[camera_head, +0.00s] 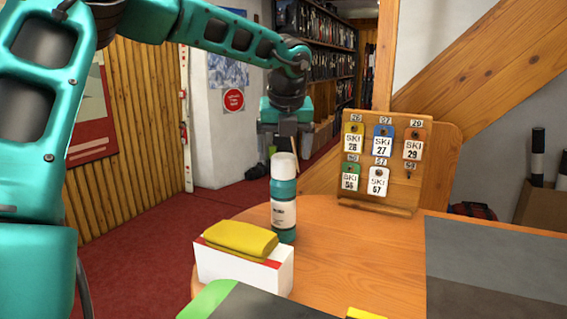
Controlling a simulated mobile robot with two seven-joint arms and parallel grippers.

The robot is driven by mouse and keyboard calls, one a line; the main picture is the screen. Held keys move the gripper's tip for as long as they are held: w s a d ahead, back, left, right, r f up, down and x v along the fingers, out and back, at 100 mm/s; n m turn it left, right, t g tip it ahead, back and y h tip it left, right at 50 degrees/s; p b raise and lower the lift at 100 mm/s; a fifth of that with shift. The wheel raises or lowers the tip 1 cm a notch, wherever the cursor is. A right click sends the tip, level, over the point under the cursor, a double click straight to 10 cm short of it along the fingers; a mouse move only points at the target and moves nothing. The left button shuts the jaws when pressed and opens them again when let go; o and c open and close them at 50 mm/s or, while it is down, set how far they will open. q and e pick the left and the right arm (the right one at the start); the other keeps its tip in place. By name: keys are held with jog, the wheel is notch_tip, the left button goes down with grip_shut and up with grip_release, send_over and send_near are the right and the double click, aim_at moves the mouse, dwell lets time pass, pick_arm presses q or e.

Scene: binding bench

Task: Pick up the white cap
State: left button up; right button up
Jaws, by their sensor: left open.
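The white cap (284,166) sits on top of a teal bottle (284,210) with a white label. The bottle stands upright on the wooden table near its left edge. My left gripper (287,148) is just above the cap, pointing down, and is open. The fingers are small and partly dark in this view; I cannot tell whether they touch the cap. My right gripper is not in view.
A white box (245,273) with a folded yellow cloth (240,238) on it stands in front of the bottle. A wooden board (384,160) with several ski tags stands behind to the right. The wooden table (360,250) is bare between the bottle and the grey mat (495,262).

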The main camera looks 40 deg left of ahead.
aim_at(284, 156)
pick_arm(q)
jog(key=x, duration=0.3)
jog(key=shift+w+a+f, duration=0.15)
jog(key=shift+w+f, duration=0.05)
jog(key=shift+f, duration=0.1)
jog(key=c, duration=1)
jog(key=shift+r, duration=0.1)
notch_tip(284, 156, up, 20)
jog(key=p, duration=0.4)
jog(key=shift+r, duration=0.1)
